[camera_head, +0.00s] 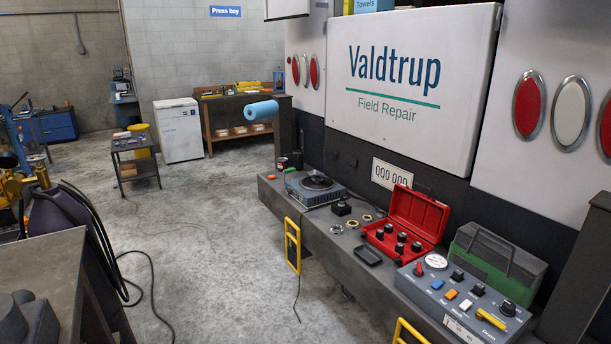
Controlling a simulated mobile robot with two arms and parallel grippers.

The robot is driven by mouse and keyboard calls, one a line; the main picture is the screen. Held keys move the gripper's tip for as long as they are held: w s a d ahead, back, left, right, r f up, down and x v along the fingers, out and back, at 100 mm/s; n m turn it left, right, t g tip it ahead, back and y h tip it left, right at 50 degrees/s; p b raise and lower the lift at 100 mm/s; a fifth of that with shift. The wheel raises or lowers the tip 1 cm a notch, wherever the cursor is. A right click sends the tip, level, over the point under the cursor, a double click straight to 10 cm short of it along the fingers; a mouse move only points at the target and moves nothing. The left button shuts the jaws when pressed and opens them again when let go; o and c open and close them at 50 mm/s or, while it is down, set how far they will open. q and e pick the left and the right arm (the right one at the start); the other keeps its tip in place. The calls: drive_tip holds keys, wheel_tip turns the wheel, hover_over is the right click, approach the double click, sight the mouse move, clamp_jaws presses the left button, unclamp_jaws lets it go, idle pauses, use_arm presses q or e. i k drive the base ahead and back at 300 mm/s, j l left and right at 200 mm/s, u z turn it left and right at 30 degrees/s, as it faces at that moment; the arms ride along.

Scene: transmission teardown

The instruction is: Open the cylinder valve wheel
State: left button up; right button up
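A dark purple cylinder-like body (62,222) stands at the left edge of the view, behind the corner of a grey bench. A brass-coloured fitting (42,176) sits at its top, and black hoses (100,240) hang from its right side to the floor. I cannot make out a valve wheel clearly, nor whether it is open or closed. Neither of my grippers is in view.
The grey bench (45,262) fills the lower left, with dark rounded shapes at its corner. The truck's rear deck on the right carries a red case (418,215), a control box (462,300) and a green box (498,262). Concrete floor (215,240) lies open between, crossed by hoses.

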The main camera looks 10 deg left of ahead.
sight(37, 158)
drive_tip(key=i+u, duration=0.3)
drive_tip(key=i, duration=0.35)
drive_tip(key=i+l+u, duration=0.3)
drive_tip(key=i, duration=0.3)
drive_tip(key=i+j+u, duration=0.25)
drive_tip(key=i+u, duration=0.15)
drive_tip(key=i, duration=0.75)
drive_tip(key=i+l+u, duration=0.15)
drive_tip(key=i+u, duration=0.3)
drive_tip(key=i, duration=0.7)
drive_tip(key=i+u, duration=0.25)
drive_tip(key=i, duration=0.2)
drive_tip(key=i+l+u, duration=0.25)
drive_tip(key=i, duration=0.15)
drive_tip(key=i+l+u, duration=0.1)
drive_tip(key=i+u, duration=0.15)
drive_tip(key=i, duration=0.15)
drive_tip(key=i+l+u, duration=0.3)
drive_tip(key=i+j, duration=0.05)
drive_tip(key=i, duration=0.05)
